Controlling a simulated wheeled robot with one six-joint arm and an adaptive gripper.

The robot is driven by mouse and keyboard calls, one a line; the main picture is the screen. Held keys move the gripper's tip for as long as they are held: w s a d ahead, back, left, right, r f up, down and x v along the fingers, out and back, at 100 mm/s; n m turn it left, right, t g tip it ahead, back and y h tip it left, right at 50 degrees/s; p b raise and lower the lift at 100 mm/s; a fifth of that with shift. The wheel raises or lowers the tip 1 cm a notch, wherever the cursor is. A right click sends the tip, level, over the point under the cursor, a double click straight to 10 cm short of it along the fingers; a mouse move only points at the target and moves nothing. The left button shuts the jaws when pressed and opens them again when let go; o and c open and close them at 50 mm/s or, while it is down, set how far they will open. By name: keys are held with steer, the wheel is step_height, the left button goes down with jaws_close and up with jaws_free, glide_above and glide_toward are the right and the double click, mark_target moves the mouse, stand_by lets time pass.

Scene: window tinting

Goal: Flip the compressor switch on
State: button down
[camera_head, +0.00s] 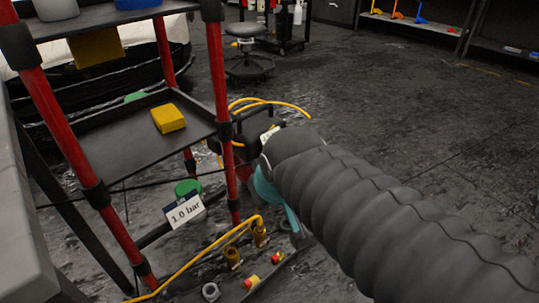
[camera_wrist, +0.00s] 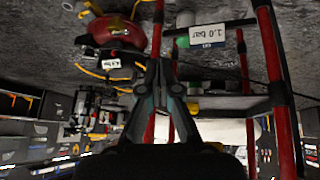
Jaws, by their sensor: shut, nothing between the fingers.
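The compressor (camera_head: 258,140) stands on the floor behind the cart, partly hidden by my arm in the head view. In the wrist view its red rounded body (camera_wrist: 117,32) is at upper left, beside my fingers, with a small white label (camera_wrist: 110,63) below it. I cannot make out the switch itself. My gripper (camera_wrist: 160,68) is shut and empty in the wrist view, pointing toward the compressor area. I cannot tell whether it touches anything.
A cart with red posts (camera_head: 222,90) stands close at left, its shelf (camera_head: 120,138) holding a yellow block (camera_head: 168,118). A "1.0 bar" sign (camera_head: 185,210) hangs low there. Yellow hose (camera_head: 195,257) and brass fittings (camera_head: 260,236) lie in front. Open floor (camera_head: 400,100) extends right; a stool (camera_head: 247,45) stands behind.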

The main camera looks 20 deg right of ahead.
steer(key=w+d+f+n+t+b, duration=0.1)
steer(key=w+d+f+n+t, duration=0.2)
steer(key=w, duration=0.6)
steer(key=w+d+f+n+h+b, duration=0.1)
steer(key=w+d+f+n, duration=0.2)
steer(key=w+d, duration=0.35)
steer(key=w+d+f+n+t+b, duration=0.1)
steer(key=w+d+f+n+t, duration=0.15)
steer(key=w, duration=0.85)
steer(key=w+d+f+n+t+y+b, duration=0.1)
steer(key=w+d+f+n+t, duration=0.1)
steer(key=f, duration=0.5)
steer(key=w+d+f+n+t+y+b, duration=0.1)
steer(key=w+d+f+n+t, duration=0.1)
steer(key=f, duration=0.5)
steer(key=w+d+f+n+t+y+b, duration=0.1)
steer(key=w+d+f+n+t, duration=0.1)
steer(key=f+n, duration=0.4)
steer(key=shift+w+d+f, duration=0.45)
steer(key=shift+w+d, duration=0.05)
steer(key=shift+d, duration=0.15)
steer(key=w, duration=0.6)
steer(key=w+a, duration=0.1)
steer(key=w, duration=0.3)
steer(key=shift+w+a, duration=0.1)
steer(key=d, duration=0.2)
steer(key=shift+w+d, duration=0.55)
steer(key=shift+d, duration=0.4)
